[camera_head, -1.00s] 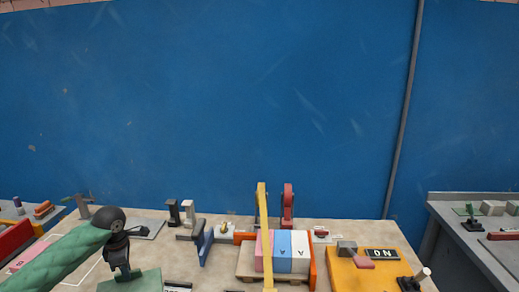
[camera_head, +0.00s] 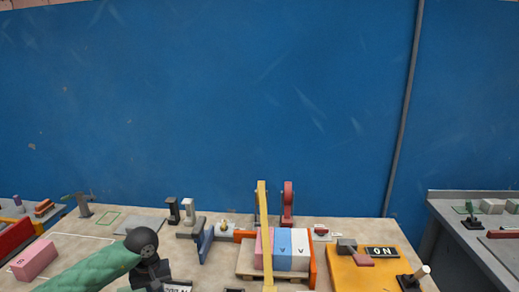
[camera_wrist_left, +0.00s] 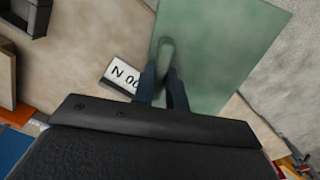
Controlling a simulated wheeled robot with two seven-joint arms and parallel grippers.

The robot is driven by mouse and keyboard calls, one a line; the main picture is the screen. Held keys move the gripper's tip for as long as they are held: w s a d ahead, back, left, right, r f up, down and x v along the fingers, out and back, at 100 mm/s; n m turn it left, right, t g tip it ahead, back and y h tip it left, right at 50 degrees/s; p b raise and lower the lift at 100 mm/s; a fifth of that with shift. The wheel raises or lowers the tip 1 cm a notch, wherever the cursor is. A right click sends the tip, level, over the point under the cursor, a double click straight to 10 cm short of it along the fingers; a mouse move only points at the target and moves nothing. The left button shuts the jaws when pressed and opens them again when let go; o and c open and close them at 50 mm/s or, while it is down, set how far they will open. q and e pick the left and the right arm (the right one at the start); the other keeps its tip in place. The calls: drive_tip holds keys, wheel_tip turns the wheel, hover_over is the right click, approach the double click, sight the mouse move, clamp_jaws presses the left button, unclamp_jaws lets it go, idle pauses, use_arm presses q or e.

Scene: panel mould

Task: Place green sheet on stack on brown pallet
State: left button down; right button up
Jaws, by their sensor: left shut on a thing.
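The green sheet (camera_wrist_left: 215,50) is a flat square in the left wrist view, with a green grip piece (camera_wrist_left: 165,57) on it. My left gripper (camera_wrist_left: 163,85) is shut on this grip piece. I cannot tell the gap between sheet and table. My right gripper is not in view.
A yellow upright bar (camera_head: 263,225) stands in front of the pallet, with an orange piece (camera_head: 312,268) at its right. A blue plate (camera_head: 205,243) stands on its left. A yellow board (camera_head: 375,268) lies right.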

use_arm(q)
drive_tip(key=s+d+m, duration=0.4)
drive_tip(key=d, duration=0.6)
drive_tip(key=shift+s, duration=0.2)
